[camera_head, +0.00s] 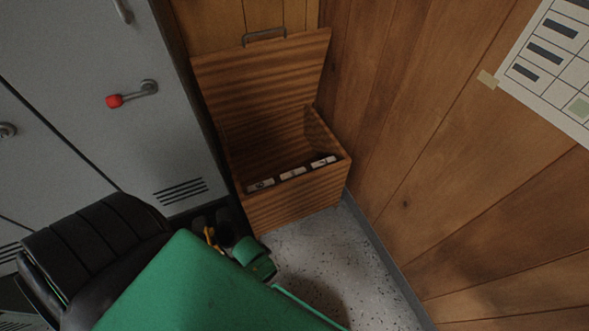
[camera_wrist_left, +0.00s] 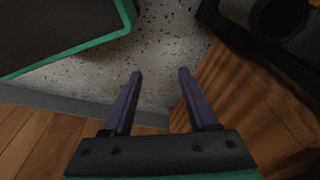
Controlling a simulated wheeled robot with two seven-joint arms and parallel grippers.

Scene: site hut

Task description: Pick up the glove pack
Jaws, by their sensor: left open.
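An open wooden chest (camera_head: 298,197) stands in the corner with its lid raised against the wall. Inside it, small white labelled packs show near the front wall: a left one (camera_head: 261,185), a middle one (camera_head: 292,174) and a right one (camera_head: 323,161). I cannot read their labels, so I cannot tell which is the glove pack. My left gripper (camera_wrist_left: 160,73) shows in the left wrist view, open and empty, with speckled floor between its fingers. Striped wood (camera_wrist_left: 240,100), apparently the chest, is to its right. My right gripper is not in view.
Grey lockers (camera_head: 110,90) with a red-knobbed handle (camera_head: 114,101) stand left of the chest. A wood-panelled wall (camera_head: 430,140) with a paper chart (camera_head: 550,60) is on the right. Bare speckled floor (camera_head: 320,255) lies before the chest.

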